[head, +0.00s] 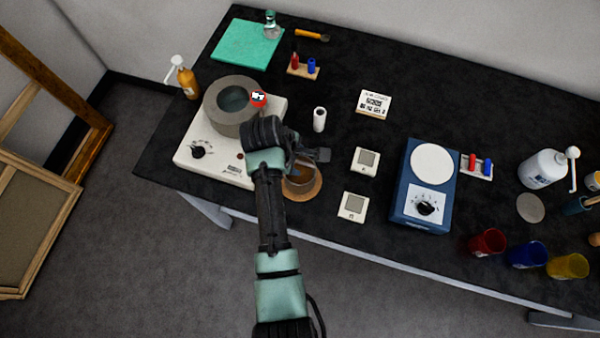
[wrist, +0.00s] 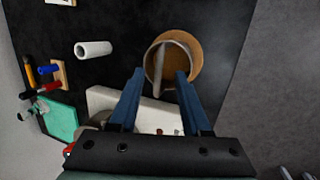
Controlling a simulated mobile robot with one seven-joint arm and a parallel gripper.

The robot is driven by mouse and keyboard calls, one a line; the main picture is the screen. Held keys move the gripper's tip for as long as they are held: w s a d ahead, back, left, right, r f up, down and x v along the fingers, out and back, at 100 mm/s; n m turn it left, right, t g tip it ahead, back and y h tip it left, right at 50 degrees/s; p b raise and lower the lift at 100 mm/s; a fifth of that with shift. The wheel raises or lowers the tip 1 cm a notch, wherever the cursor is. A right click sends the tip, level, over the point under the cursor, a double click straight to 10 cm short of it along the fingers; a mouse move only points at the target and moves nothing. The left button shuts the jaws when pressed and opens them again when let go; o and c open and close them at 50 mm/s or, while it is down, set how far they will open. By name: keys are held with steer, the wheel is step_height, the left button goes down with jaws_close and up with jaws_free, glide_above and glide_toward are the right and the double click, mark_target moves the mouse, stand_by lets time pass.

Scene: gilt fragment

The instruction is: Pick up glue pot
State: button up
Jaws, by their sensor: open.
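A brown pot, which looks like the glue pot (head: 300,183), stands on a round cork mat (head: 314,194) near the front edge of the table. In the head view my arm and gripper (head: 318,156) partly cover it.
Left of the pot is a white hotplate (head: 215,165) bearing a grey ring-shaped vessel (head: 218,118). A white cylinder (head: 319,119) stands behind. Two small white square devices (head: 353,207) lie to the right, then a blue stirrer (head: 407,205). Black tabletop shows between them.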

mark_target(300, 162)
steer(key=shift+x, duration=1.7)
steer(key=shift+w+a, duration=0.1)
jaws_close()
